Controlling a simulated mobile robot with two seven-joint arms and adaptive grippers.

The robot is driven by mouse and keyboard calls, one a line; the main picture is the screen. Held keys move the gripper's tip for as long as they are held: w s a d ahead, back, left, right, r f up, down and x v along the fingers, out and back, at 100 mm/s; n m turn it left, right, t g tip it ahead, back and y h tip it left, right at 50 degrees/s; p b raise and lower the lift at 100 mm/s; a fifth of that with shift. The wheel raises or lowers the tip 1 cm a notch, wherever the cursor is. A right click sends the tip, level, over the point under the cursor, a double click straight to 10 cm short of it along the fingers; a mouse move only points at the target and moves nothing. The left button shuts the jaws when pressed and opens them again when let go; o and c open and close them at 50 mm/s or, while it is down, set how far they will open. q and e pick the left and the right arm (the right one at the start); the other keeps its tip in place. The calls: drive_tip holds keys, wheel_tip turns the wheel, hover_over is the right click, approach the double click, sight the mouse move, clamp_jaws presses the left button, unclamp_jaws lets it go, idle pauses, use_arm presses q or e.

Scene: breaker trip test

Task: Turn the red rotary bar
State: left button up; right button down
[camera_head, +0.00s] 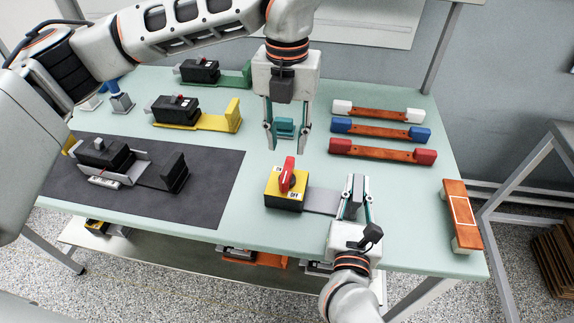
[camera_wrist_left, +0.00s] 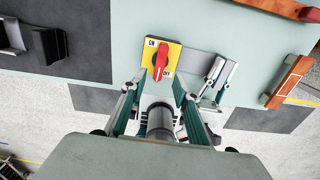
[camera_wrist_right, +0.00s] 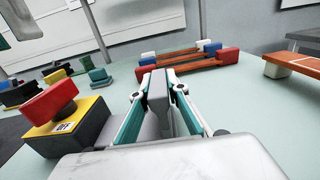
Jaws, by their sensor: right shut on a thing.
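The red rotary bar (camera_head: 288,172) sits on a yellow-topped switch box (camera_head: 273,188) with ON and OFF labels. It also shows in the left wrist view (camera_wrist_left: 160,62), lengthwise between the labels, and in the right wrist view (camera_wrist_right: 48,101). My left gripper (camera_head: 287,149) is open and empty, pointing down above and just behind the bar; it appears apart from it. My right gripper (camera_head: 358,181) is shut on the grey upright plate (camera_wrist_right: 158,88) at the end of the box's flat grey base (camera_head: 321,200). The fingers hide part of the plate.
A dark mat (camera_head: 215,200) with a black breaker unit (camera_head: 105,153) lies at the left. Yellow (camera_head: 190,122) and green (camera_head: 235,78) units stand behind. Bars with white, blue and red ends lie back right.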

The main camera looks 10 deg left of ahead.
sight(287, 169)
use_arm(q)
wheel_tip(287, 169, down, 8)
drive_tip(key=shift+f, duration=0.25)
clamp_jaws()
